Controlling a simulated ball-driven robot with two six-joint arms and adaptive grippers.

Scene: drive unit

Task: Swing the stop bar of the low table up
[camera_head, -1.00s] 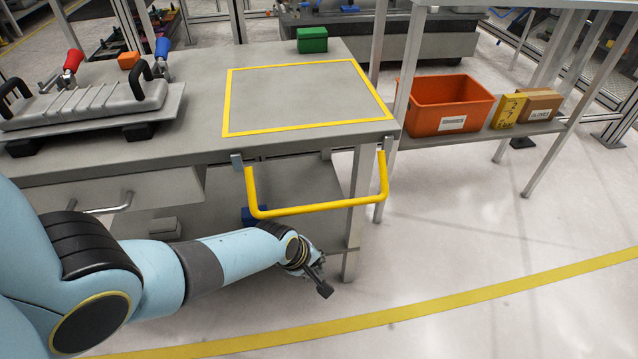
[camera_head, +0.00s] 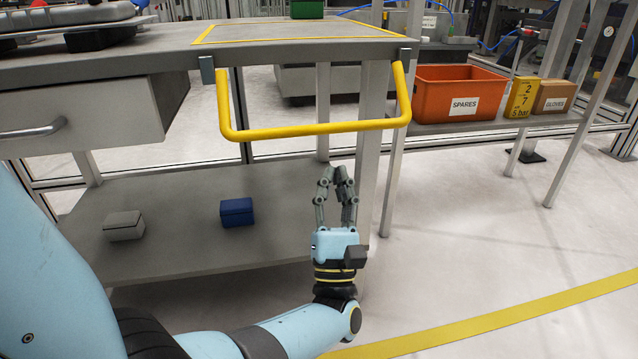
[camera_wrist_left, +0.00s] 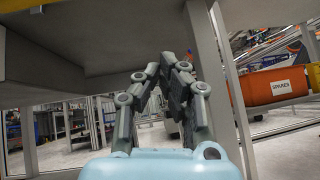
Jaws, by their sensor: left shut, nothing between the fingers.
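The yellow U-shaped stop bar (camera_head: 320,129) hangs down from two brackets at the front edge of the low table (camera_head: 150,42). My left gripper (camera_head: 342,172) is shut and empty, its fingers pointing up. In the head view it appears just below the bar's lower rail, right of its middle, with a visible gap. In the left wrist view the shut fingers (camera_wrist_left: 168,60) point up toward the grey underside of a tabletop. A yellow strip shows at that view's top left corner, probably part of the bar. My right gripper is not in view.
A drawer (camera_head: 95,115) with a handle is left of the bar. The lower shelf (camera_head: 180,225) holds a blue box (camera_head: 237,212) and a grey box (camera_head: 124,226). A table leg stands behind my gripper. An orange spares bin (camera_head: 455,92) is at right. The floor at right is clear.

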